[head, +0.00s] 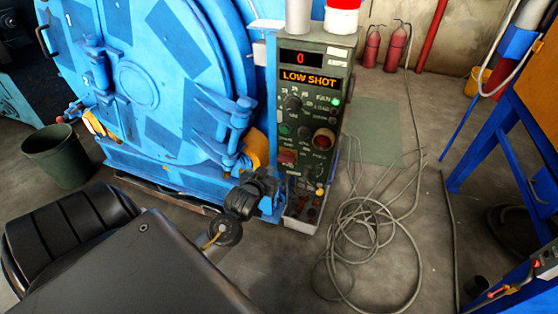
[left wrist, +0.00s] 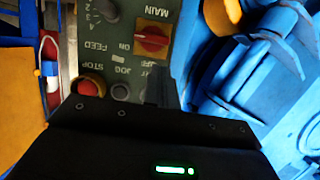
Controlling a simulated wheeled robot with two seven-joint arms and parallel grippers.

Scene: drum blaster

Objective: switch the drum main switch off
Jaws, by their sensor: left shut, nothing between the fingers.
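The drum's control panel (head: 312,125) is a dark green box in front of the blue drum, with a display reading 0 and a lit LOW SHOT sign. The red main switch (head: 287,157) is low on its left side. In the left wrist view the red switch (left wrist: 152,41) sits on an orange-yellow plate beside upside-down MAIN and ON labels; I cannot tell its setting for sure. My left gripper (head: 272,182) is shut and empty, just below and left of the switch. Its dark fingertips (left wrist: 156,88) look apart from the switch. My right gripper is not in view.
A red stop button (left wrist: 90,87) is close to the gripper. The blue drum (head: 150,80) with its door latch stands left of the panel. Loose cables (head: 370,230) lie on the floor at right. A green bin (head: 60,160) stands at left, a blue frame (head: 490,130) at right.

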